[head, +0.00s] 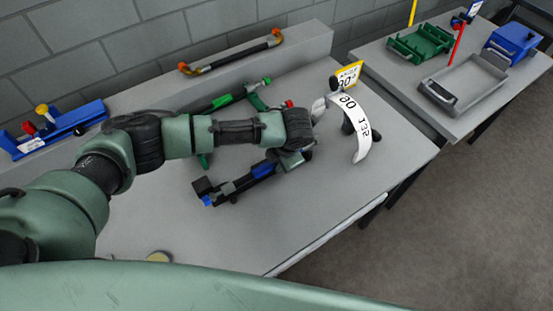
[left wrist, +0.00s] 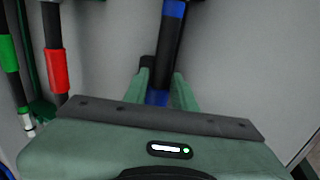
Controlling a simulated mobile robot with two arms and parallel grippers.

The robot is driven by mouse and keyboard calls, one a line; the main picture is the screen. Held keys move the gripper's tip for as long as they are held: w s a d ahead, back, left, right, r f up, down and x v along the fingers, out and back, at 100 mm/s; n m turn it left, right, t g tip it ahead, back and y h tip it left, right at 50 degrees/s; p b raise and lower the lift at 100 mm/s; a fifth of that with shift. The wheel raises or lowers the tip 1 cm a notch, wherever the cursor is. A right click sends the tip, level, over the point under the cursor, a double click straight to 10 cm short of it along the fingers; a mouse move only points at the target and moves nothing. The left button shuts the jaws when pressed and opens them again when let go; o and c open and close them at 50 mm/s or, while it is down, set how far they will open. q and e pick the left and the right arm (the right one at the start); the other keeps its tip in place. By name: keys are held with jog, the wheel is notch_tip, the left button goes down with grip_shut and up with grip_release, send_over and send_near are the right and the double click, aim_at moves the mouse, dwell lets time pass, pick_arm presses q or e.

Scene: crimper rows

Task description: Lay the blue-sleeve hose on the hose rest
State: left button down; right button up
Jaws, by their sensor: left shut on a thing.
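The blue-sleeve hose (head: 262,170) is black with a blue sleeve and reaches from my left gripper toward the front left of the bench. In the left wrist view it (left wrist: 168,45) runs up from between the fingers. My left gripper (head: 291,158) is shut on it near one end; its fingers (left wrist: 159,88) press from both sides. I cannot tell whether the hose touches the bench. A green frame (head: 255,98) behind my arm looks like the hose rest, with a green-sleeve hose (head: 222,101) on it; my arm hides part. My right gripper is not in view.
A red-sleeve hose (left wrist: 55,70) lies beside the green-sleeve one. An orange-ended hose (head: 230,56) lies on the back ledge. A curved white scale (head: 356,128) stands right of my gripper. A blue rack (head: 60,128) is at left. The bench front is mostly clear.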

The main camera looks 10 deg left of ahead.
pick_arm(q)
jog(key=c, duration=1.1)
grip_release()
jog(key=shift+o, duration=0.2)
jog(key=b+v, duration=0.1)
jog(key=v, duration=0.7)
jog(key=shift+f, duration=0.1)
